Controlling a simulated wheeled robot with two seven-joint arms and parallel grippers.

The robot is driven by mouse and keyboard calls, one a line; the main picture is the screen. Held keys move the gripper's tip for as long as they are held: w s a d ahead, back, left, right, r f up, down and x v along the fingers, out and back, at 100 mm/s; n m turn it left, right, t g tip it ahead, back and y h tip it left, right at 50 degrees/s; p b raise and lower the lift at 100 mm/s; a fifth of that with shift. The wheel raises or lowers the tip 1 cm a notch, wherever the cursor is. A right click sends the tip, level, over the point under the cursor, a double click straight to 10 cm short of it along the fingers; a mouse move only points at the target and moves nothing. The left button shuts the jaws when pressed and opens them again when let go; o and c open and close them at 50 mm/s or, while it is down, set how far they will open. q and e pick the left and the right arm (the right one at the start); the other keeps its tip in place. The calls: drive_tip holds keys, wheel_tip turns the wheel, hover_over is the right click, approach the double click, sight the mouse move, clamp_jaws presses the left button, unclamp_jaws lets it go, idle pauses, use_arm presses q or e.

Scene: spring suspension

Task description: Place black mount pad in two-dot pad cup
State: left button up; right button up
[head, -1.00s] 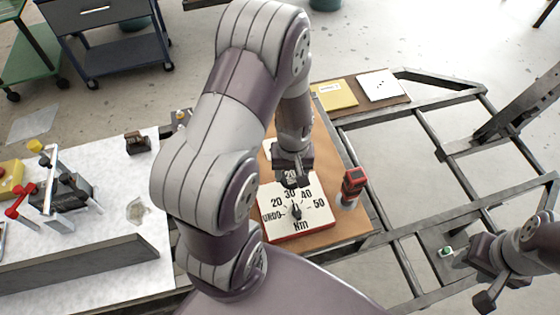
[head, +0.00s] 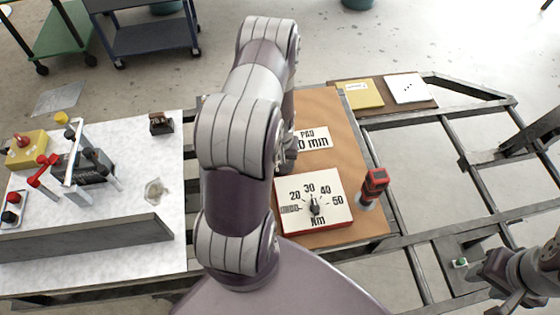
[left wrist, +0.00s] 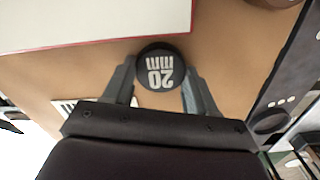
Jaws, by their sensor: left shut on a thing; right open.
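The black mount pad (left wrist: 160,66) is a dark round disc with white "20 mm" lettering, in the left wrist view. My left gripper (left wrist: 161,88) is shut on it, one finger on each side, above the brown board (left wrist: 225,70). In the head view this gripper and the pad are hidden behind my own left arm. A dark round recess (left wrist: 271,121) shows at the right of the left wrist view, beside a row of small white dots; I cannot confirm a two-dot cup. My right gripper (head: 497,300) is open and empty at the lower right of the head view.
A white torque dial board (head: 330,218) and a "PAD" card (head: 313,138) lie on the brown board. A red-and-black tool (head: 374,186) stands at its right. A white dotted card (head: 407,89) and a yellow card (head: 365,94) lie behind. A dark metal frame (head: 475,210) extends right.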

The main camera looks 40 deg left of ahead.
use_arm(q)
drive_tip(key=shift+f, duration=0.1)
drive_tip(key=o, duration=1.1)
drive_tip(key=shift+c, duration=0.2)
